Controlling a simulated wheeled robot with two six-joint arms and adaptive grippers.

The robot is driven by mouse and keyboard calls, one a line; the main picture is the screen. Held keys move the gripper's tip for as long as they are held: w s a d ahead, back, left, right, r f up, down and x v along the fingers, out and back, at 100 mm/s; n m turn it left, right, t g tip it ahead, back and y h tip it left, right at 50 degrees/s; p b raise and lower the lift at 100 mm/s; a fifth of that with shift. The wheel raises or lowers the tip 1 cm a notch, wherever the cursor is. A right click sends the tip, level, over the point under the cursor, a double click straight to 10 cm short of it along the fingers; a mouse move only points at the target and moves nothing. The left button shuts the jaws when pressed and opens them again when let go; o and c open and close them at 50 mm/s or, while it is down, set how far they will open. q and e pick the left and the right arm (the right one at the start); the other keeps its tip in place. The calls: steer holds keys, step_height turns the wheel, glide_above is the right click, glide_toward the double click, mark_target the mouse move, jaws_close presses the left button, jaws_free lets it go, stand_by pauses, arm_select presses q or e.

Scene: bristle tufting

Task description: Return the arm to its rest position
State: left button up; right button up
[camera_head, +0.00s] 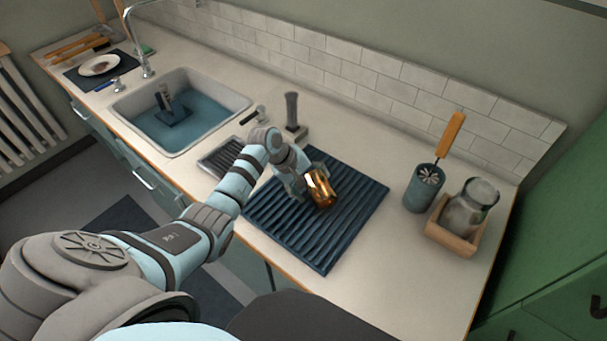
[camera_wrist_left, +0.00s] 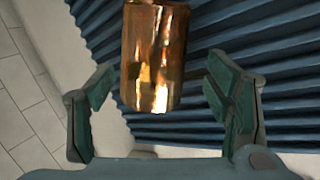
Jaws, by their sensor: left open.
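My left arm reaches in from the left in the head view, over the counter. Its gripper (camera_head: 303,184) is at the ribbed dark blue mat (camera_head: 352,222), right beside a shiny amber cylinder (camera_head: 322,190). In the left wrist view the gripper (camera_wrist_left: 158,80) is open, with one green-padded finger on each side. The amber cylinder (camera_wrist_left: 154,50) shows ahead between the fingers, with visible gaps on both sides. The mat (camera_wrist_left: 260,60) lies behind it. I cannot tell whether the cylinder stands or leans. My right gripper is not in view.
A sink (camera_head: 227,101) with bluish water is at the left. A dark upright handle (camera_head: 292,112) stands behind the mat. The front counter is clear.

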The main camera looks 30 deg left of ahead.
arm_select(q)
steer(key=v, duration=1)
steer(key=s+d+f+m, duration=0.1)
steer(key=s+f+m, duration=0.1)
steer(key=s+f, duration=0.1)
steer(key=s+d+f+m+y, duration=0.1)
steer(key=s+d+f, duration=0.1)
steer(key=s+f, duration=0.1)
steer(key=s+d+f+m, duration=0.1)
steer(key=s+f+m, duration=0.1)
steer(key=s+f, duration=0.1)
steer(key=shift+s+d+m+g+y, duration=0.3)
steer(key=shift+s+g+y, duration=0.1)
steer(key=shift+s, duration=0.4)
steer(key=s+d+m+y, duration=0.1)
steer(key=s+m+y, duration=0.4)
steer(key=s, duration=1.3)
step_height(320, 180, down, 20)
steer(key=s+a+m+g+h, duration=0.1)
steer(key=a+h, duration=0.1)
steer(key=s+f+g, duration=0.1)
steer(key=s+f, duration=1)
steer(key=s, duration=0.3)
steer(key=shift+f, duration=0.4)
